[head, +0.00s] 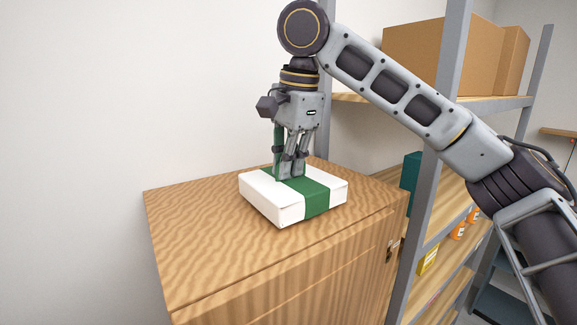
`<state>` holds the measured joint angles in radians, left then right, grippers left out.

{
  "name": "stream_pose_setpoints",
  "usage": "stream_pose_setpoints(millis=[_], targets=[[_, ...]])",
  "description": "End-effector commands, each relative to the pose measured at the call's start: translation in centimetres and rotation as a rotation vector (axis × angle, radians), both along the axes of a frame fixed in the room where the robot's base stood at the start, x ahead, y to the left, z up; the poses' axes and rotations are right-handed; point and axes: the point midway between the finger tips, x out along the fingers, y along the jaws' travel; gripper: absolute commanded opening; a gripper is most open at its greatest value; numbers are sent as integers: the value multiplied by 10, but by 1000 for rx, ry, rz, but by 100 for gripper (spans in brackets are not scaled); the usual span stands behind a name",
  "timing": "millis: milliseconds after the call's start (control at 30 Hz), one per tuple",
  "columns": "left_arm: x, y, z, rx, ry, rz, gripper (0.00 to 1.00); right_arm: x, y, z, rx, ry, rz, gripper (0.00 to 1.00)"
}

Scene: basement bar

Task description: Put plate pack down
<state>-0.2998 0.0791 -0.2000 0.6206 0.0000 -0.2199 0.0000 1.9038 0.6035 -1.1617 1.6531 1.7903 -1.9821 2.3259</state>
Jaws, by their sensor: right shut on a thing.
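The plate pack (321,203) is a flat white box with a green band around its middle. It is at the top of the wooden cabinet (190,225), level, near the back right part of the top. Whether its underside touches the wood cannot be told for certain. My right gripper (290,176) points straight down, shut on the pack at its green band. The fingertips hide part of the band. My left gripper is not in view.
A metal shelf unit (432,210) stands close on the right, with a cardboard box (412,57) on its upper shelf and small items lower down. A white wall (90,100) is behind. The cabinet top is clear at the left and front.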

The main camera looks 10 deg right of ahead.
Motion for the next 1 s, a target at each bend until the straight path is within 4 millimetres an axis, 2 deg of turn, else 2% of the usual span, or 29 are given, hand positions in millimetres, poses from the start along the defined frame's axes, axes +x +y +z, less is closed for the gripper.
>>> stream_pose_setpoints(millis=[567,600,767,1000], targets=[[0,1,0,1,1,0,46,0,0,-10,1,-1,1,0],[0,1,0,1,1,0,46,0,0,-10,1,0,1,8],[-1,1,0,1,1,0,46,0,0,-10,1,-1,1,29],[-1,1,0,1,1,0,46,0,0,-10,1,-1,1,29]])
